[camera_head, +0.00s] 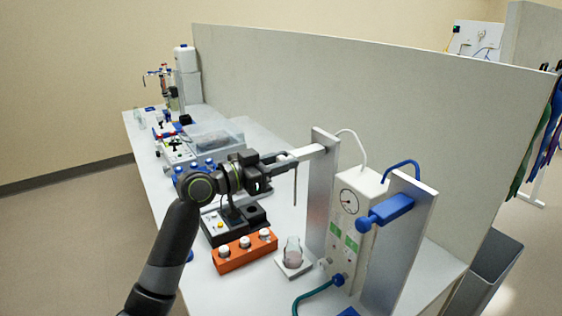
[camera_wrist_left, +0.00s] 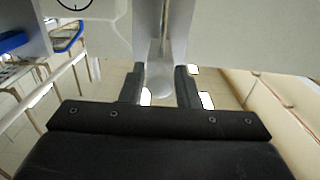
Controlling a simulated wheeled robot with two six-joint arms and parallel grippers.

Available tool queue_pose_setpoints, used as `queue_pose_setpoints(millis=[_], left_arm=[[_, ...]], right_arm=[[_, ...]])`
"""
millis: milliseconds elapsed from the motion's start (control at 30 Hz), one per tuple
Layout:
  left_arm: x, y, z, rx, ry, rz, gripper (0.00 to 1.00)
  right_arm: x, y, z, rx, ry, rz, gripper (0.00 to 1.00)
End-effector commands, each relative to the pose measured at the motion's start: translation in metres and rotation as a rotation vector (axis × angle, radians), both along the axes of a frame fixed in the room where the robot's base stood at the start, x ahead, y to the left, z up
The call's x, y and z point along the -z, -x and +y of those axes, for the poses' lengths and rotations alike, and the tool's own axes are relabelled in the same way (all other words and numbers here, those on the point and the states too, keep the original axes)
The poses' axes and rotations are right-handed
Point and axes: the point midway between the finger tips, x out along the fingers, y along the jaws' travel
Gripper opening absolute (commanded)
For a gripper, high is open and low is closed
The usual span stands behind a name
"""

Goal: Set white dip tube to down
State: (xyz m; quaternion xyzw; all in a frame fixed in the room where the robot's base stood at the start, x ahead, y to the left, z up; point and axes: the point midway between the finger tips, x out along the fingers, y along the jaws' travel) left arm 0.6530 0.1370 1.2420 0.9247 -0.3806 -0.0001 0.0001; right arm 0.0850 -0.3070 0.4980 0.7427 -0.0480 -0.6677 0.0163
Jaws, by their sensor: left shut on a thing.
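The white dip tube (camera_head: 307,152) is a white arm sticking out to the left from a tall grey post (camera_head: 321,195). A thin grey tube (camera_head: 294,186) hangs from it, its lower end well above a small glass flask (camera_head: 293,252) with pinkish liquid. My left gripper (camera_head: 271,166) is at the left end of the white arm and shut on it. In the left wrist view my gripper's dark fingers (camera_wrist_left: 161,88) stand on either side of a pale rounded end (camera_wrist_left: 160,80) of the arm. My right gripper is in neither view.
A white box with a gauge (camera_head: 349,201) stands between the post and a second post with a blue arm (camera_head: 392,209). An orange rack (camera_head: 244,250) and a black device (camera_head: 233,222) sit below my left arm. A grey panel (camera_head: 370,100) runs behind the bench.

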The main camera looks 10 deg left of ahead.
Motion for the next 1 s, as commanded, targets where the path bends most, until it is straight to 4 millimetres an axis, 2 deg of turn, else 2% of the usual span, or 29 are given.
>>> queue_pose_setpoints(millis=[267, 467, 667, 1000], left_arm=[[0.005, 0.000, 0.000, 0.000, 0.000, 0.000, 0.00], [0.022, 0.000, 0.000, 0.000, 0.000, 0.000, 0.00], [0.051, 0.000, 0.000, 0.001, 0.000, 0.000, 0.00], [0.121, 0.000, 0.000, 0.001, 0.000, 0.000, 0.00]], right_arm=[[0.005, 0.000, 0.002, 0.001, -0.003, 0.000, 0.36], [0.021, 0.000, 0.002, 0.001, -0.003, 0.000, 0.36], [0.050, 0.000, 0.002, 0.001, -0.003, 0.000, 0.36], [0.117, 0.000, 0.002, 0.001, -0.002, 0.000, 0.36]])
